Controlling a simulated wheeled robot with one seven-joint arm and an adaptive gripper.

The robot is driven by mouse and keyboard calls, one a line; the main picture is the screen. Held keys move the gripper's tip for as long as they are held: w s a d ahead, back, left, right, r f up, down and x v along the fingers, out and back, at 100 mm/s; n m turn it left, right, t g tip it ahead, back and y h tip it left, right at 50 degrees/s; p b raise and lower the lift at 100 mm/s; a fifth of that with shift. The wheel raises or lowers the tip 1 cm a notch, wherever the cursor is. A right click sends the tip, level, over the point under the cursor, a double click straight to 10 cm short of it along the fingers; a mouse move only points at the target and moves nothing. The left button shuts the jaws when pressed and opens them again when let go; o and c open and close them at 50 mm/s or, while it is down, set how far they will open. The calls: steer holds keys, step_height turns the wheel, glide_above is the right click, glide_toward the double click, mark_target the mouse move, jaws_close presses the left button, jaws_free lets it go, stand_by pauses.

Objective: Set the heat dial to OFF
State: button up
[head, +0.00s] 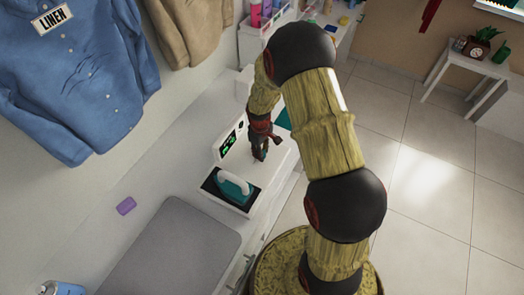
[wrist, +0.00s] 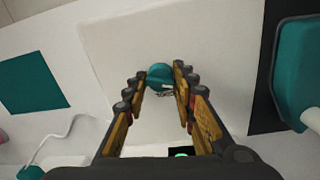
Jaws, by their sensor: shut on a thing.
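The heat dial is a small round teal knob (wrist: 160,74) on a white top face, seen in the wrist view. My gripper (wrist: 160,88) is shut on it, with one fingertip on each side. In the head view my gripper (head: 261,154) points down at the white unit (head: 268,172), and the dial is hidden there. The unit has a dark panel with green lit signs (head: 230,143). I cannot read the dial's marks or setting.
A teal iron with a white handle (head: 232,187) rests on a black plate beside the dial; it also shows in the wrist view (wrist: 300,75). A grey board (head: 175,255), a purple block (head: 126,205) and hanging clothes (head: 75,80) are to the left.

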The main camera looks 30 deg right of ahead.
stand_by(0.4)
steer(key=o, duration=1.1)
steer(key=shift+o, duration=0.2)
step_height(320, 180, up, 12)
steer(key=shift+s+a, duration=0.2)
steer(key=shift+a, duration=0.2)
